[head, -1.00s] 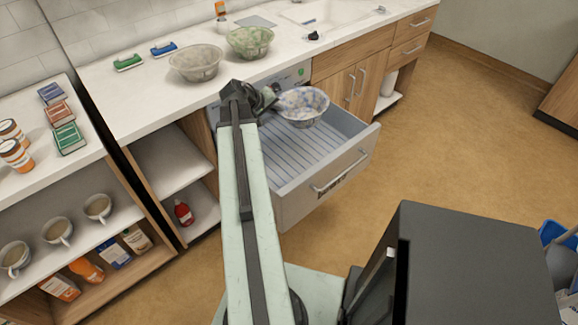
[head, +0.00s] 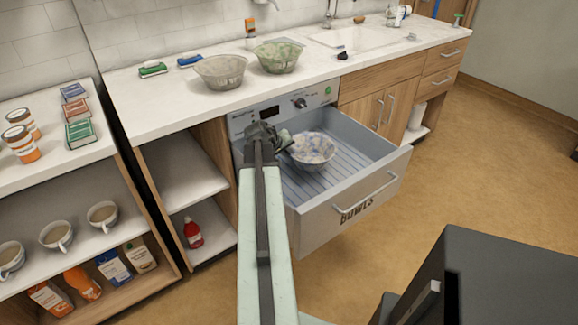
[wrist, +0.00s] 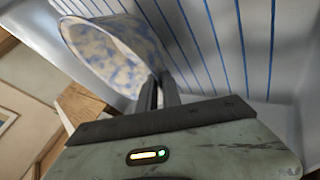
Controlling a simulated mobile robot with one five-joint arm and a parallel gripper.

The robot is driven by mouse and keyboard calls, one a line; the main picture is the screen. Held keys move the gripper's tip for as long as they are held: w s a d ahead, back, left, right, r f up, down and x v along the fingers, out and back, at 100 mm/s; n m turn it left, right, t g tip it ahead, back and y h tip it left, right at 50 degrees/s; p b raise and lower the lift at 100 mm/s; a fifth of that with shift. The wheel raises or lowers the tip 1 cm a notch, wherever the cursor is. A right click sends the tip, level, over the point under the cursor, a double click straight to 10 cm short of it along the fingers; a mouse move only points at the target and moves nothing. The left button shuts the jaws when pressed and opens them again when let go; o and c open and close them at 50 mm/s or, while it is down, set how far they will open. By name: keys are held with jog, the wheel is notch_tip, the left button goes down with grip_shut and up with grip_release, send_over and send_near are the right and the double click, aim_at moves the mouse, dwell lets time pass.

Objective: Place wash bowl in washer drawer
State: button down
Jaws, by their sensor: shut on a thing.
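The wash bowl (head: 313,149), white with blue and tan mottling, is upright inside the open washer drawer (head: 345,213), toward its back left. My gripper (head: 287,143) is shut on the bowl's near left rim. In the wrist view, the bowl (wrist: 112,50) shows at the fingertips (wrist: 158,84), with the ribbed drawer floor (wrist: 215,45) behind it. I cannot tell whether the bowl's base touches the drawer floor.
A grey bowl (head: 220,72) and a green mottled bowl (head: 278,57) stand on the counter (head: 165,105) above. The washer's panel (head: 290,102) is just behind the drawer. A shelf unit with mugs (head: 56,235) is at left.

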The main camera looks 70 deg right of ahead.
notch_tip(320, 180, down, 4)
jog(key=b, duration=0.3)
jog(key=shift+b, duration=0.35)
jog(key=shift+r, duration=0.3)
jog(key=shift+f, duration=0.2)
jog(key=c, duration=1.5)
grip_release()
jog(key=shift+r, duration=0.1)
jog(key=shift+r+p, duration=0.3)
jog(key=shift+p, duration=0.15)
jog(key=p+v, duration=0.8)
jog(key=v, duration=0.3)
jog(key=shift+a+r, duration=0.15)
jog(key=shift+a, duration=0.15)
